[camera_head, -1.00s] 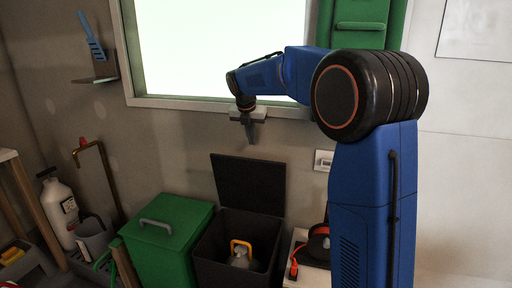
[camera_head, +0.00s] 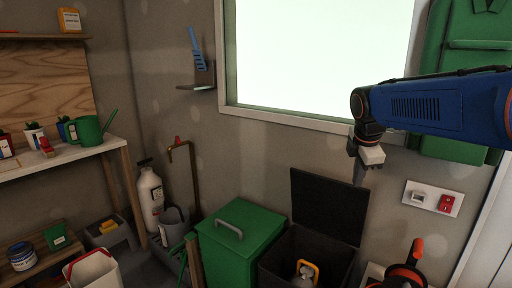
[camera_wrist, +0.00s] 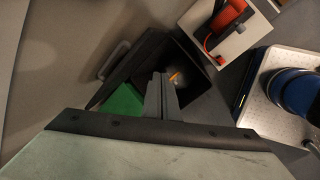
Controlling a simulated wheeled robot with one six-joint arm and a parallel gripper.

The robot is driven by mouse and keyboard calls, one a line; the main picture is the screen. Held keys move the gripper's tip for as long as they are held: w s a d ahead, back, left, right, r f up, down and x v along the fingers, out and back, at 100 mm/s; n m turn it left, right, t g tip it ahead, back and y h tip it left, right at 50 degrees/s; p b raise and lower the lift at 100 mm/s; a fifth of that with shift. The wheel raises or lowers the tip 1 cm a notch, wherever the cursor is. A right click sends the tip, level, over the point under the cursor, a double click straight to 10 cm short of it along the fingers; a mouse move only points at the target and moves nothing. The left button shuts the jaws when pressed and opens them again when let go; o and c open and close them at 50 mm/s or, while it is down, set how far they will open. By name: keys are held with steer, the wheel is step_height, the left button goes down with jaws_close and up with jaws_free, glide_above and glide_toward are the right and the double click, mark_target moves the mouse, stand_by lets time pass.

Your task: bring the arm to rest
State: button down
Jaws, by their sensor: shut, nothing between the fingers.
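My gripper (camera_head: 360,168) hangs at the end of my blue arm at the right of the head view, in front of the wall just below the window. It points down and is empty, its fingers together. In the wrist view the closed fingers of my gripper (camera_wrist: 162,98) point toward the open black bin (camera_wrist: 190,62) below. The gripper is apart from everything around it.
The black bin (camera_head: 275,262) stands open, with a grey object with a yellow handle (camera_head: 305,272) inside. A green lidded bin (camera_head: 222,258) is left of it. An orange-and-black tool (camera_head: 408,262) is at the lower right. A shelf (camera_head: 196,87) juts from the wall.

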steer(key=s+f+m, duration=0.4)
steer(key=s+m, duration=0.2)
steer(key=s, duration=0.3)
steer(key=s+a+f+m+y, duration=0.1)
steer(key=s+f+m, duration=0.4)
steer(key=s, duration=0.5)
steer(key=s+f+m+t, duration=0.1)
steer(key=s+f+m, duration=0.3)
steer(key=s+m, duration=0.3)
steer(key=s, duration=0.2)
steer(key=shift+s+a+f+y, duration=0.2)
steer(key=shift+s+f+y, duration=0.1)
steer(key=shift+s+f, duration=0.1)
steer(key=shift+r, duration=0.1)
